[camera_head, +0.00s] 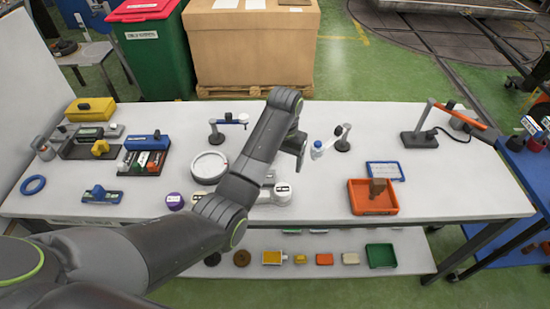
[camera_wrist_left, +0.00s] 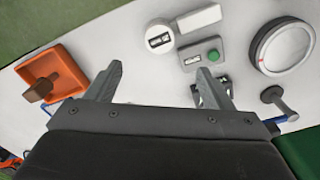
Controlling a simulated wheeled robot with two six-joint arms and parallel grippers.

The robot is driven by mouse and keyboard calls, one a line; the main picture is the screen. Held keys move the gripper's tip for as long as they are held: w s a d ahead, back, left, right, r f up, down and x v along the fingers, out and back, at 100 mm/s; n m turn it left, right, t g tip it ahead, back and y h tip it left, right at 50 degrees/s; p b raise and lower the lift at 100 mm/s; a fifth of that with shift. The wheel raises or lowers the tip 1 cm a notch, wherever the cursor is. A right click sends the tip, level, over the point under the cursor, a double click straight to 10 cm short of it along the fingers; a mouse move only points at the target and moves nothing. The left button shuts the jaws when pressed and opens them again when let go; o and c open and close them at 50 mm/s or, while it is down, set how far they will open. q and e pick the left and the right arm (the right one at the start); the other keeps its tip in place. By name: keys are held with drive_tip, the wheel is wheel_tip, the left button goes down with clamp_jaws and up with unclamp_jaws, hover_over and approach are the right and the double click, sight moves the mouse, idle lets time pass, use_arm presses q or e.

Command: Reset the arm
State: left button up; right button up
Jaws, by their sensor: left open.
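My left arm reaches in from the left in the head view and its gripper (camera_head: 299,150) hangs over the middle of the white workbench (camera_head: 335,188). The left wrist view shows the two fingers of this gripper (camera_wrist_left: 161,70) spread apart, with bare bench top between them and nothing held. In that view a grey box with a green button (camera_wrist_left: 213,56) lies beyond the right finger. My right gripper is not in view. My left arm hides part of the middle of the bench.
An orange tray (camera_head: 359,202) with a brown block (camera_head: 377,187) stands at right, by a blue-framed panel (camera_head: 385,171). A round white dial (camera_head: 209,167) and small stands are mid-bench. A lamp-like arm (camera_head: 455,113) stands at far right. Bench is clear between tray and lamp.

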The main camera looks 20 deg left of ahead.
use_arm(q)
drive_tip(key=s+a+f+n+t, duration=0.1)
drive_tip(key=s+a+f, duration=0.45)
drive_tip(key=s, duration=0.25)
drive_tip(key=s+a+f+n+t, duration=0.1)
drive_tip(key=s+a+f, duration=0.3)
drive_tip(key=s+a, duration=0.4)
drive_tip(key=s+a+r+t+y, duration=0.1)
drive_tip(key=s+a+r, duration=0.15)
drive_tip(key=s, duration=0.85)
drive_tip(key=s+a+r+t+y, duration=0.1)
drive_tip(key=s+a+r, duration=0.15)
drive_tip(key=s, duration=0.85)
wheel_tip(320, 180, down, 32)
drive_tip(key=a+g+b, duration=0.2)
drive_tip(key=b, duration=0.6)
drive_tip(key=s+f+b, duration=0.2)
drive_tip(key=s+f, duration=0.3)
drive_tip(key=f, duration=0.3)
drive_tip(key=s+d+f+b, duration=0.1)
drive_tip(key=s+f+b, duration=0.1)
drive_tip(key=s+f, duration=0.2)
drive_tip(key=s+f+h+b, duration=0.1)
drive_tip(key=s+f, duration=0.4)
drive_tip(key=f, duration=0.6)
drive_tip(key=shift+s+d+f+n+g+b, duration=0.3)
drive_tip(key=shift+s+d+n+g+b, duration=0.1)
drive_tip(key=shift+b, duration=0.35)
